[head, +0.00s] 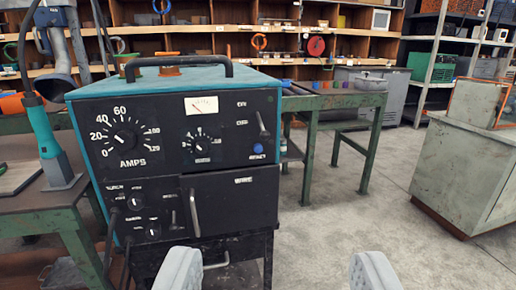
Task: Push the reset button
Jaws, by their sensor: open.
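A teal and black welding machine (225,185) stands at the left centre in the head view. Its front panel has an AMPS dial (124,137), a smaller dial (201,141), a gauge and a toggle switch (262,123). A small round blue button (258,148) sits at the lower right of the upper panel, with a small label below it that I cannot read. My gripper (277,272) shows at the bottom edge, its two pale fingers wide apart and nothing between them. It is below and in front of the machine, apart from the button.
A green-framed workbench (340,102) stands behind the machine. Another bench with a teal-handled tool (48,148) is at the left. A grey-green cabinet (470,170) stands at the right. Shelves line the back wall. The concrete floor (350,225) right of the machine is clear.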

